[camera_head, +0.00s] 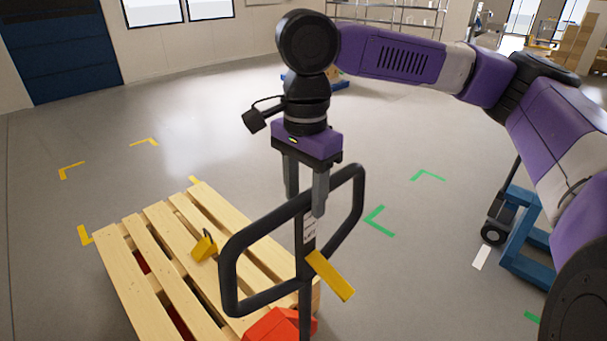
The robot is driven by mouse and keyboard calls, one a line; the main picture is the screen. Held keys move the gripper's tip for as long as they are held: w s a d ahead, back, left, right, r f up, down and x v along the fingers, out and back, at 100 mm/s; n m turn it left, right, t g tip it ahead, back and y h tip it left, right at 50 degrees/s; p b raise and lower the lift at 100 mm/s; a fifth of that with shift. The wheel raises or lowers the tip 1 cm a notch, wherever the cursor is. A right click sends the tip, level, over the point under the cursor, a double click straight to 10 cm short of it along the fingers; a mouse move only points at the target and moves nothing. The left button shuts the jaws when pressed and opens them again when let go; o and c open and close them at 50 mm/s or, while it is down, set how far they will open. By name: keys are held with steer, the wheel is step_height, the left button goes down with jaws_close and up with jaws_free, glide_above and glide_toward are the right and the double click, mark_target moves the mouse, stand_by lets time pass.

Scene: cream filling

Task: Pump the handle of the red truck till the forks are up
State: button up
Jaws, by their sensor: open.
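The red truck's body (275,326) shows at the bottom edge, mostly cut off. Its handle (230,285) is a black loop on an upright post, with a yellow lever (331,277) attached. My gripper (305,206) points down at the loop's upper bar, with its fingers apart. One finger appears on each side of the bar; I cannot tell whether they touch it. A wooden pallet (130,280) lies at the lower left. Bits of red show between its slats, probably the forks; their height cannot be told.
A small yellow object (204,247) sits on the pallet. Yellow and green corner marks (379,221) lie on the floor. A blue wheeled cart (530,250) stands at the right, near my arm. Open grey floor lies behind the pallet, with a metal rack (390,15) at the back.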

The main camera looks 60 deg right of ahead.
mark_target(305, 210)
steer(key=shift+f, duration=1.75)
jaws_close()
stand_by(0.4)
stand_by(1.3)
